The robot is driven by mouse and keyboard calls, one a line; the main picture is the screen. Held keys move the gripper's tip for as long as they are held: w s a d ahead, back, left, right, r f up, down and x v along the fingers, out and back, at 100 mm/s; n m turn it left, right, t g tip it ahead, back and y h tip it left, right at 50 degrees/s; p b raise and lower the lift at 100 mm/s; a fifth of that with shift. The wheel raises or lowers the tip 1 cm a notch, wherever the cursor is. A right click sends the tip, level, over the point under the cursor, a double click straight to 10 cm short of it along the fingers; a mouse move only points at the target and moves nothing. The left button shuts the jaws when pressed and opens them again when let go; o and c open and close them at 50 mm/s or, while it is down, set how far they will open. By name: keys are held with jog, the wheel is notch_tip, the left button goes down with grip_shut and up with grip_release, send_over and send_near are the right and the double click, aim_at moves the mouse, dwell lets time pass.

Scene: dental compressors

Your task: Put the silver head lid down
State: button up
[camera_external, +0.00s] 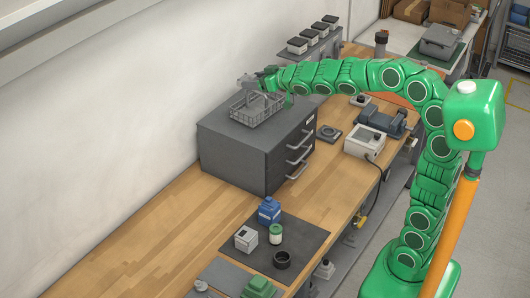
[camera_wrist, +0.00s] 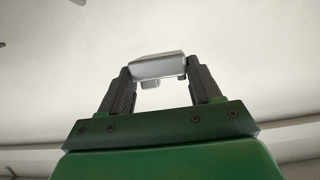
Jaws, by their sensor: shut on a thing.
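My gripper (camera_wrist: 157,80) is shut on the silver head lid (camera_wrist: 157,66), which spans the gap between the two dark fingers in the wrist view. The lid is a pale metallic block with a small lug on its underside. In the external view my gripper (camera_external: 262,80) is at the end of the green arm, above the grey drawer cabinet. The silver head lid (camera_external: 246,82) shows there as a small grey shape over the back of a wire basket (camera_external: 256,110). I cannot tell whether the lid touches the basket.
The basket stands on the grey drawer cabinet (camera_external: 232,144). Several small lidded bins (camera_external: 312,37) stand behind it. A dark mat (camera_external: 295,238) holds small containers; the wooden bench (camera_external: 150,235) at left is clear.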

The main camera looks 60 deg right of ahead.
dwell(0.5)
jog(key=w+a+f+n+y, duration=0.2)
jog(key=a+f+n+y, duration=0.25)
jog(key=a+f, duration=0.4)
jog(key=n+g+y, duration=0.8)
jog(key=n+g, duration=0.1)
send_over(250, 232)
notch_tip(250, 232, down, 17)
jog(key=shift+f, duration=0.2)
jog(key=shift+w+f, duration=0.1)
jog(key=shift+f, duration=4.65)
jog(key=shift+f, duration=0.25)
jog(key=o, duration=1.5)
